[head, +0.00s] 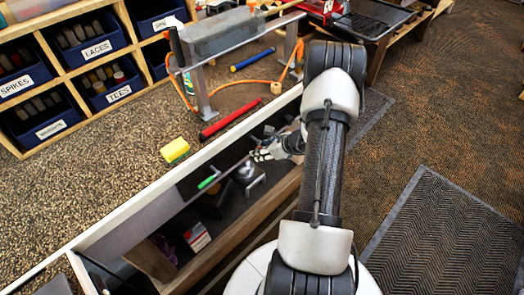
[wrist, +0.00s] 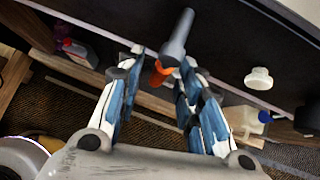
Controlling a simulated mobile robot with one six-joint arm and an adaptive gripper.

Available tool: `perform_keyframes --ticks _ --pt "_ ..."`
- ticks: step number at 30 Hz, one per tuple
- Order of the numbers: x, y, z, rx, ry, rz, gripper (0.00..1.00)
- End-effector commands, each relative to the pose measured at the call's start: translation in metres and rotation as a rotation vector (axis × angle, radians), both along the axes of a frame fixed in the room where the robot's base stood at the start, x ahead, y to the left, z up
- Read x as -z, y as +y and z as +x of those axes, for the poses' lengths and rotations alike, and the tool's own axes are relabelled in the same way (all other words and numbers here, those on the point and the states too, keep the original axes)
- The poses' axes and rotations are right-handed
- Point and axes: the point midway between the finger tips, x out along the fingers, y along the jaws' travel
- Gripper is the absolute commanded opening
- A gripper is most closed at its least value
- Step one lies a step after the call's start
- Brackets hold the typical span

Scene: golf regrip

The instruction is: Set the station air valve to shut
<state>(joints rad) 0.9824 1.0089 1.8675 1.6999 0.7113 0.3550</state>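In the wrist view a grey lever-like handle (wrist: 177,38) stands out from the dark panel, with an orange part (wrist: 160,74) below it. This looks like the air valve, but I cannot tell its setting. My gripper (wrist: 165,72) is open, its two fingers spread on either side of the handle's lower end. I cannot tell whether either finger touches it. In the head view my gripper (head: 262,154) is at the front of the bench, and the valve cannot be made out there.
A white round knob (wrist: 258,78) sits right of the handle on the panel. Below are a blue-capped bottle (wrist: 247,119) and a red-capped bottle (wrist: 78,52). On the bench lie a red tube (head: 230,123), a yellow sponge (head: 175,150) and an orange hose (head: 240,83).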

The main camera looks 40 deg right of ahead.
Motion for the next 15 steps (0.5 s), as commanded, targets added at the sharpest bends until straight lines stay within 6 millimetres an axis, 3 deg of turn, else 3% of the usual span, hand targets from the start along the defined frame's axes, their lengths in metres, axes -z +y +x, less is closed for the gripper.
perform_keyframes --ticks 8,15 --pt "-0.002 0.0 -0.002 0.001 0.0 0.001 0.34" --pt "-0.029 -0.007 -0.028 0.004 -0.001 -0.002 0.34"
